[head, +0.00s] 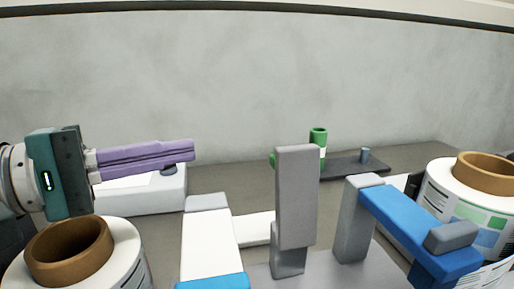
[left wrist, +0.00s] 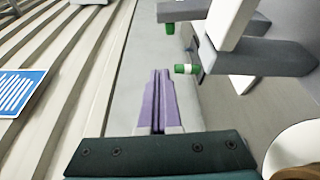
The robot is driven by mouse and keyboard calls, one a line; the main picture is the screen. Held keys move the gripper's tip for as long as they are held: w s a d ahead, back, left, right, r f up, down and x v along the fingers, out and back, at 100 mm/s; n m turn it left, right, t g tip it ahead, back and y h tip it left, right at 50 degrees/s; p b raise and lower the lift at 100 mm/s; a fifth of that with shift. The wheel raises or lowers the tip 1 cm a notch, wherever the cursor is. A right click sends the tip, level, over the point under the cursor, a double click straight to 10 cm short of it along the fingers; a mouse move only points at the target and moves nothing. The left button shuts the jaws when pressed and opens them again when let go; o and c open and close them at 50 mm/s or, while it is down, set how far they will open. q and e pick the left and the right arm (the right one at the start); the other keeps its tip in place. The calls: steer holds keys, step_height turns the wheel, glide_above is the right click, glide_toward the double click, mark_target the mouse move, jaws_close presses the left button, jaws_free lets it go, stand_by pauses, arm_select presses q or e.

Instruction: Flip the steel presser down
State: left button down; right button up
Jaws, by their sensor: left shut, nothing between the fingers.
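The steel presser (head: 297,195) is a flat grey bar standing upright on a short grey base block (head: 288,263), near the middle of the head view. My left gripper (head: 190,150) comes in from the left with its purple fingers shut and empty. Its tips point right, to the left of the presser's upper part and clearly apart from it in the picture. In the left wrist view the closed fingers (left wrist: 160,78) show too; grey bars (left wrist: 262,56) lie to their right, but I cannot tell which one is the presser. My right gripper is not in view.
A white label reel (head: 110,262) stands at front left and another (head: 470,200) at right. A blue arm (head: 415,230) on a grey post (head: 357,220) is right of the presser. A green-and-white cylinder (head: 318,140) stands behind, by a dark tray (head: 350,168).

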mark_target(293, 196)
arm_select(q)
steer(key=w+d+p, duration=0.2)
steer(key=d+p, duration=0.1)
steer(key=d, duration=0.6)
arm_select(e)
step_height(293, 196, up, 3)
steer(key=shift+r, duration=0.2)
arm_select(q)
steer(key=shift+w, duration=0.1)
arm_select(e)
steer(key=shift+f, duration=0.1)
